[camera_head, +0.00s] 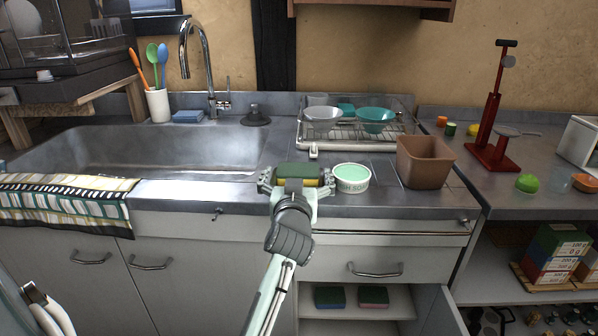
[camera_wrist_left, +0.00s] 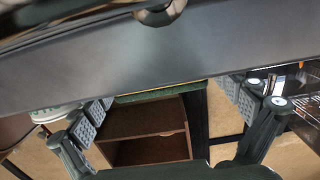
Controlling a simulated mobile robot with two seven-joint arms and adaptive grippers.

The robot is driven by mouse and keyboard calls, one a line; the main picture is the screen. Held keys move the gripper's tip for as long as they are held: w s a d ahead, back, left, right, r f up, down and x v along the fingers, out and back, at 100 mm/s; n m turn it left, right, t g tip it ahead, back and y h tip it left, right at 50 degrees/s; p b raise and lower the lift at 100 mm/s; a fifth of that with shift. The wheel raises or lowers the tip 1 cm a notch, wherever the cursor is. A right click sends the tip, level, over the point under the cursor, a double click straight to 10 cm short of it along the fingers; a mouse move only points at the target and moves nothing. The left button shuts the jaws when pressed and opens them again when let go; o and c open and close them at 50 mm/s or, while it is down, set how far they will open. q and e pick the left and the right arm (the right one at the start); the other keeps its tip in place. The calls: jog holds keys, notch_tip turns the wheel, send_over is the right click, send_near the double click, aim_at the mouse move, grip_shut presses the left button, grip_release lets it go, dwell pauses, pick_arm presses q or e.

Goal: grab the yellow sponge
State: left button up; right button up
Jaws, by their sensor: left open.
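A sponge (camera_head: 298,171) with a green top and a yellow lower layer lies at the counter's front, right of the sink. My left gripper (camera_head: 297,182) is at the sponge, with one finger to each side of it. The fingers are open, and in the head view I cannot tell whether they touch it. In the left wrist view the sponge shows as a thin green and yellow strip (camera_wrist_left: 158,94) between the spread fingers (camera_wrist_left: 168,98). The gripper hides part of the sponge. My right gripper is not in view.
A mint-green tub (camera_head: 351,186) stands close to the right of the left gripper, with a brown pot (camera_head: 424,162) beyond it. A dish rack (camera_head: 345,146) is behind. The sink (camera_head: 150,152) is to the left. Two other sponges (camera_head: 373,296) lie on the shelf below.

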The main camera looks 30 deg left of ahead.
pick_arm(q)
jog(key=c, duration=0.7)
jog(key=shift+r, duration=0.1)
